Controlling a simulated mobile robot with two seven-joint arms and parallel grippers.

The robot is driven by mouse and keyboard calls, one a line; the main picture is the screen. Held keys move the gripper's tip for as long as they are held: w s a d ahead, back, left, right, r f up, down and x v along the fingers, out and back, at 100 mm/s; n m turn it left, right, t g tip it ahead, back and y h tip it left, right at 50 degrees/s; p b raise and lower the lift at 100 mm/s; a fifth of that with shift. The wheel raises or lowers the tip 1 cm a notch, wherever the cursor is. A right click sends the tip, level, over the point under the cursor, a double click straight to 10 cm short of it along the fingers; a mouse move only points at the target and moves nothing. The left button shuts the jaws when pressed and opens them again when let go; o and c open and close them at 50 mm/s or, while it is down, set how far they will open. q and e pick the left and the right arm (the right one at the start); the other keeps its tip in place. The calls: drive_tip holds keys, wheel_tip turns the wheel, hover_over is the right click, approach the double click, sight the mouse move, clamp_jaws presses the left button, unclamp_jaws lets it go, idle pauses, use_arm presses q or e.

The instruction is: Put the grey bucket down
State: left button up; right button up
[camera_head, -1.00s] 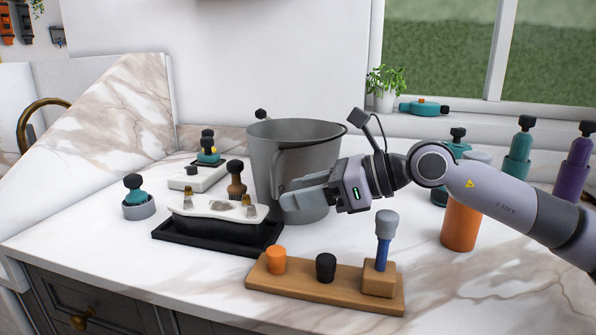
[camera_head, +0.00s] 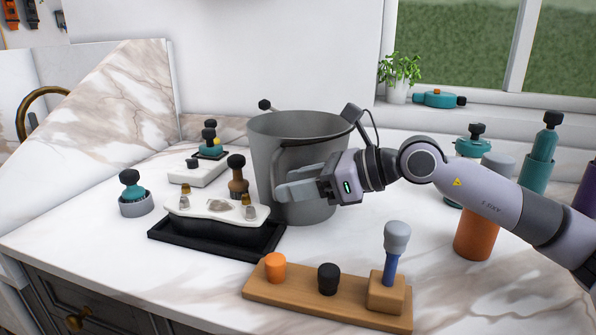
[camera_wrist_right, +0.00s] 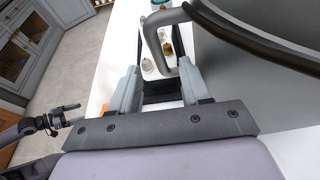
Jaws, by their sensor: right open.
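The grey bucket (camera_head: 300,135) stands upright on the white marble counter, near the back wall. Its grey handle (camera_head: 279,170) is on the side facing me. My right gripper (camera_head: 285,190) is open at the bucket's near side, by the handle. In the right wrist view, the fingers (camera_wrist_right: 158,88) are apart, with the handle bar (camera_wrist_right: 157,50) reaching down between or just beyond them; I cannot tell whether they touch it. The dark rim (camera_wrist_right: 250,40) and wall of the bucket fill the right of that view.
A black tray (camera_head: 205,242) with a white-topped piece sits left of the bucket. A wooden block (camera_head: 300,297) with knobs lies in front. An orange bottle (camera_head: 474,240) and teal bottles stand to the right. Bare counter (camera_head: 345,235) shows between bucket and wooden block.

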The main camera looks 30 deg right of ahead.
drive_tip(key=shift+p+x, duration=0.55)
drive_tip(key=shift+x, duration=1.65)
drive_tip(key=shift+w+d, duration=0.1)
clamp_jaws()
drive_tip(key=shift+r, duration=0.15)
